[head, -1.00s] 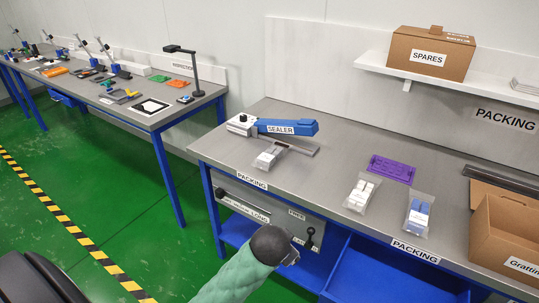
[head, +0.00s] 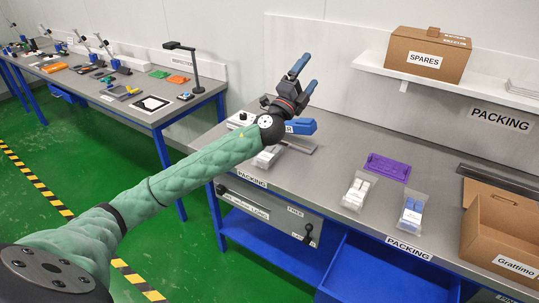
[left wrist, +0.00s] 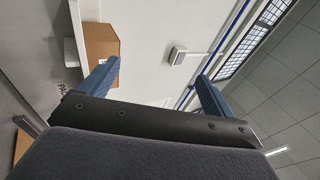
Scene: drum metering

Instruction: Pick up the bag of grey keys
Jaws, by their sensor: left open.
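A clear bag with pale, greyish contents (head: 267,158) lies at the sealer, partly hidden by my left arm; I cannot be sure of its key colour. A second clear bag with whitish keys (head: 357,191) lies on the packing table. A third bag holds blue keys (head: 411,216). My left gripper (head: 305,74) is raised above the sealer, open and empty, fingers pointing up towards the back wall. In the left wrist view its two blue fingers (left wrist: 155,88) are spread with nothing between them. No bag shows in that view. My right gripper is not in view.
The blue sealer (head: 302,126) is partly behind my left arm. A purple tray (head: 387,167) lies behind the bags. An open cardboard box (head: 492,235) stands at the right of the table (head: 340,150). A SPARES box (head: 428,54) sits on the shelf above.

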